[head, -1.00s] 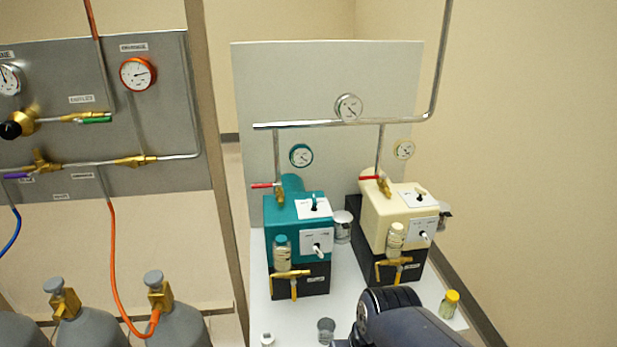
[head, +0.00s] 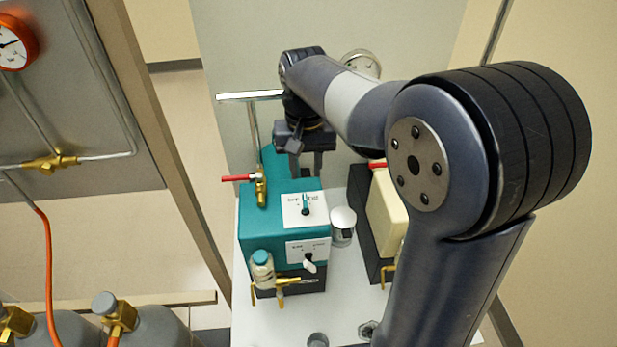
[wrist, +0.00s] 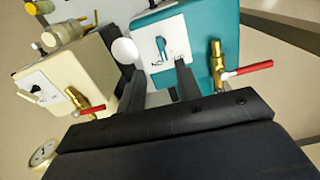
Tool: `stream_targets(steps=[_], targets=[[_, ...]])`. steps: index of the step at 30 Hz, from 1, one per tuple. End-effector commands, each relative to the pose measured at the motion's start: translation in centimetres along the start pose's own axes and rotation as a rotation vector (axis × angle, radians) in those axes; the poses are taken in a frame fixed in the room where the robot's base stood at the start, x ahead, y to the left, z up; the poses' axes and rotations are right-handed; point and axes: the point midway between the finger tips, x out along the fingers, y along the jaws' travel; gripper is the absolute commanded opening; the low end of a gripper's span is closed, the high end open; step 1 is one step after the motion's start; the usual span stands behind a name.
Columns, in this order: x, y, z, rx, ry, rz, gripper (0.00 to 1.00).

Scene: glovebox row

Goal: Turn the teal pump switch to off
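The teal pump (head: 262,226) stands on the white bench; its top also shows in the wrist view (wrist: 222,45). In the wrist view the switch (wrist: 162,47) lies just beyond my fingers, and an upside-down "ON" is readable on the plate. I cannot tell surely which way its lever is set. My gripper (head: 305,150) is above and behind the pump's top. In the wrist view its fingers (wrist: 160,72) are apart and empty; the right one covers part of the plate.
A cream pump (head: 383,218) stands to the right, partly hidden by my arm. A metal pipe (head: 250,96) and a back panel stand behind. The front plate has another, white-levered switch (head: 309,263).

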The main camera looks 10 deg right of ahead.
Motion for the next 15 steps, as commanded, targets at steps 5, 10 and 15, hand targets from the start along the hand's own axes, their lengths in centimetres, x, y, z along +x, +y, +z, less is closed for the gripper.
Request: stream_targets(steps=[5, 10, 15], targets=[[1.6, 0.0, -0.1, 0.0, -0.005, 0.002, 0.33], [4.9, 0.0, 0.0, 0.0, -0.007, 0.002, 0.33], [7.9, 0.0, 0.0, 0.0, -0.005, 0.001, 0.33]])
